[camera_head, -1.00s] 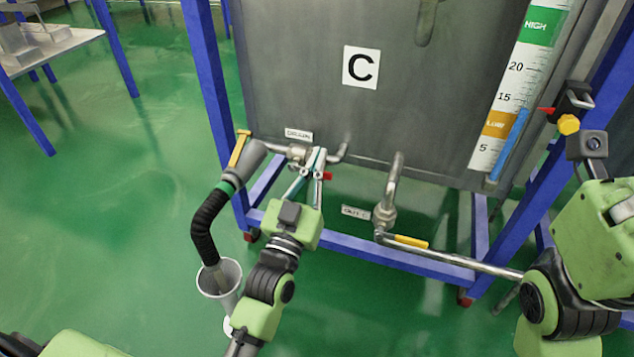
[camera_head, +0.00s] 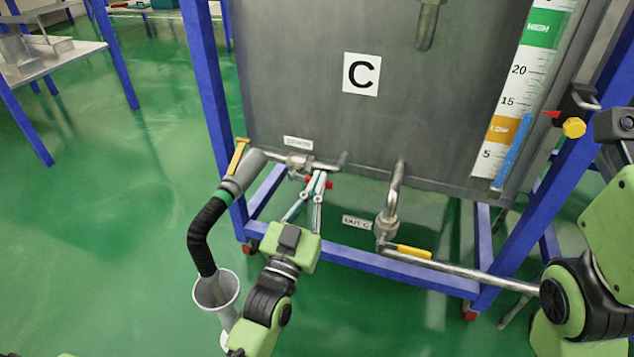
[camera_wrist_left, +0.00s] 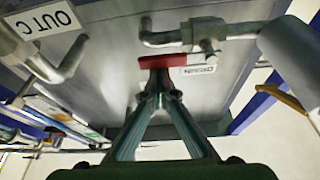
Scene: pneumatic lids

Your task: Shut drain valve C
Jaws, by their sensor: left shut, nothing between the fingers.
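Tank C (camera_head: 420,110) fills the head view. Its drain pipe, labelled DRAIN, carries the drain valve (camera_head: 298,163) at the lower left. The valve's red handle (camera_head: 328,185) shows on both sides of my fingertips. In the wrist view the red handle (camera_wrist_left: 163,61) lies roughly along the pipe, just beyond the fingertips. My left gripper (camera_head: 319,177) is shut and empty, with its tips at the handle; I cannot tell whether they touch it. In the wrist view its fingers (camera_wrist_left: 158,84) converge below the handle. My right gripper is out of view.
A black hose (camera_head: 207,235) runs from the drain outlet down into a grey funnel (camera_head: 232,290). The OUT C valve (camera_head: 386,226) with a yellow handle (camera_head: 413,252) is to the right. Blue frame legs (camera_head: 212,110) flank the tank. Green floor is open at left.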

